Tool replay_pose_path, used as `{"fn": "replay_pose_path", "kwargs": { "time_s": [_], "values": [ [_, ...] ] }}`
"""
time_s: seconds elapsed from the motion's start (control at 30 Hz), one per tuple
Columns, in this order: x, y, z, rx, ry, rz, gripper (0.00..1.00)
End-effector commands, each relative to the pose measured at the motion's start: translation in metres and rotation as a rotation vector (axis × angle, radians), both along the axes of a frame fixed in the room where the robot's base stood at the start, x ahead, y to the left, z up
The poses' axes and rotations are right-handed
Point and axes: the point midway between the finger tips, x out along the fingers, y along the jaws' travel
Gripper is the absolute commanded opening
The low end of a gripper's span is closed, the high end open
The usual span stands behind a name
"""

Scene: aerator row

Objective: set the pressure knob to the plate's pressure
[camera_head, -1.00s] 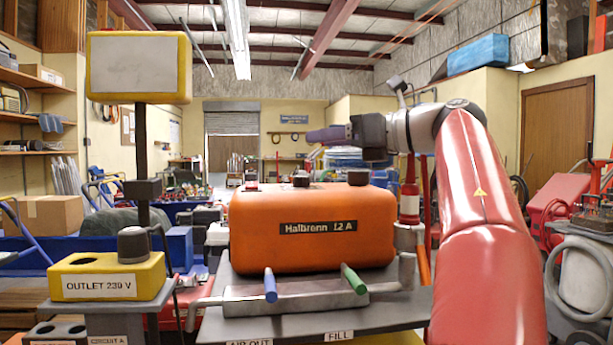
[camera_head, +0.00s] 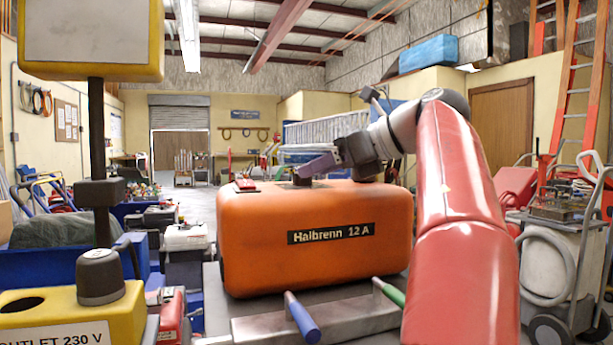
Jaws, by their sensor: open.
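The orange aerator housing (camera_head: 255,245) stands in the middle and carries a dark nameplate (camera_head: 331,233) reading "Halbrenn 12 A". No pressure figure is readable on it. A dark knob (camera_head: 300,180) sits on top of the housing, left of centre. Another dark knob lies further right on top, mostly behind my arm. No scale or mark on either knob can be read. My gripper (camera_head: 308,168) is open, with its purple fingers pointing left and down at the left dark knob. Whether the fingers touch it I cannot tell.
A blue handle (camera_head: 303,318) and a green handle (camera_head: 390,292) stick out at the front. A small red part (camera_head: 247,186) sits on the housing's top left. A yellow "OUTLET 230 V" box (camera_head: 125,318) and a large blank-faced yellow panel (camera_head: 157,40) on a post stand at left.

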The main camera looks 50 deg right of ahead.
Motion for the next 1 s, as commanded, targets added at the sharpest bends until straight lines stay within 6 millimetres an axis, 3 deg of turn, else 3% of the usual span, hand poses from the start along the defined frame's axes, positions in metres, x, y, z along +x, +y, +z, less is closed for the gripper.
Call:
{"fn": "replay_pose_path", "kwargs": {
  "time_s": [0.2,0.53,0.87,1.0],
  "values": [
    [0.023,0.005,-0.01,0.001,0.0,0.001,0.53],
    [0.028,0.005,-0.011,0.0,-0.001,0.0,0.53],
    [0.027,0.005,-0.011,0.0,-0.001,0.0,0.11],
    [0.027,0.005,-0.012,0.0,-0.001,-0.002,0.08]
  ]
}}
